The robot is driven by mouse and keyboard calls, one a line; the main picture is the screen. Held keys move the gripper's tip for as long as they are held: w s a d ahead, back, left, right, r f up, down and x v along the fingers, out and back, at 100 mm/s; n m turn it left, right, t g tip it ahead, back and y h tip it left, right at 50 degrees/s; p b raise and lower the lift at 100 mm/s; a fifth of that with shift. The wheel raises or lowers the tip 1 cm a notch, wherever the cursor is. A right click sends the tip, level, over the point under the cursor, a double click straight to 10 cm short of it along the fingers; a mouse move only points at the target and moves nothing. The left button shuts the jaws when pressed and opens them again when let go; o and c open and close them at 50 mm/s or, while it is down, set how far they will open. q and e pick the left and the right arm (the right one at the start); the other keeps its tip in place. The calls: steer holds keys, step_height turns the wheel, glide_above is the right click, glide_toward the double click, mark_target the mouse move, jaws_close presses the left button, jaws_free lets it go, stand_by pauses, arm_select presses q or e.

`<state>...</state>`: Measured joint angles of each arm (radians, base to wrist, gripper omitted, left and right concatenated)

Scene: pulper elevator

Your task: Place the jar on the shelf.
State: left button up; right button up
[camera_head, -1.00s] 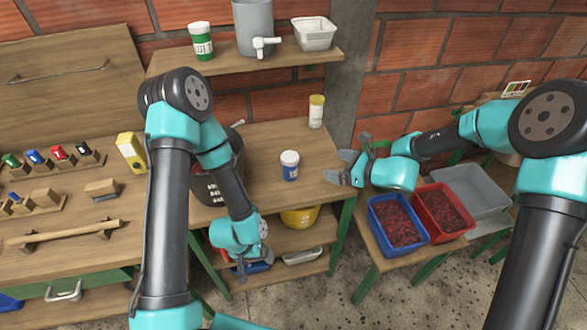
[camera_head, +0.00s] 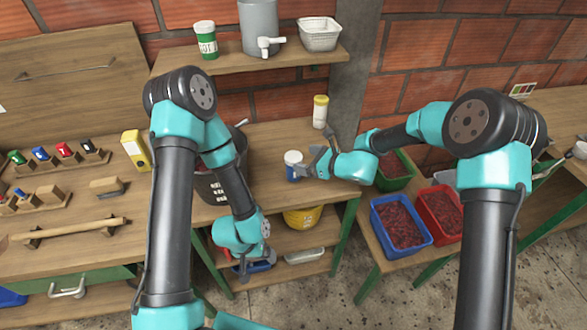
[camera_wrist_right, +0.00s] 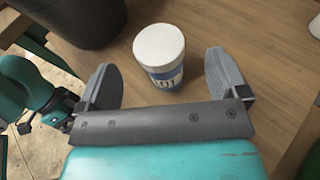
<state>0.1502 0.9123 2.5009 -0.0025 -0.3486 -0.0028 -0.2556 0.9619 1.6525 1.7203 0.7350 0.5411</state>
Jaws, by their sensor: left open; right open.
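A jar (camera_head: 292,170) with a white lid and blue label stands upright on the wooden table. In the right wrist view the jar (camera_wrist_right: 161,57) sits just ahead of and between the spread fingers. My right gripper (camera_head: 317,160) is open and close to the jar's right side, and it shows open and empty in the right wrist view (camera_wrist_right: 163,85). A wall shelf (camera_head: 180,60) is above the table at the back. My left gripper (camera_head: 250,264) hangs low in front of the table, by the lower shelf, with its fingers partly hidden.
On the wall shelf are a green-and-white cup (camera_head: 206,42), a grey tank (camera_head: 257,25) with a tap, and a white basket (camera_head: 319,36). A yellow-lidded jar (camera_head: 320,112) stands behind on the table. A dark bucket (camera_head: 212,188) is left of the jar. Crates (camera_head: 401,248) stand lower right.

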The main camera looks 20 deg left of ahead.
mark_target(288, 154)
steer(key=shift+w+a, duration=0.1)
steer(key=shift+a, duration=0.2)
steer(key=shift+x, duration=2.5)
steer(key=shift+f, duration=0.1)
steer(key=shift+c, duration=0.3)
steer(key=c, duration=1.3)
steer(key=shift+r, duration=0.55)
steer(key=r, duration=0.2)
steer(key=shift+s+d+r, duration=0.1)
steer(key=shift+s+r, duration=0.15)
steer(key=shift+r, duration=0.1)
steer(key=s+d, duration=0.1)
steer(key=s, duration=0.4)
steer(key=s+d, duration=0.2)
steer(key=s, duration=0.3)
steer(key=s+d+r, duration=0.1)
steer(key=s, duration=0.4)
steer(key=shift+d+r, duration=0.15)
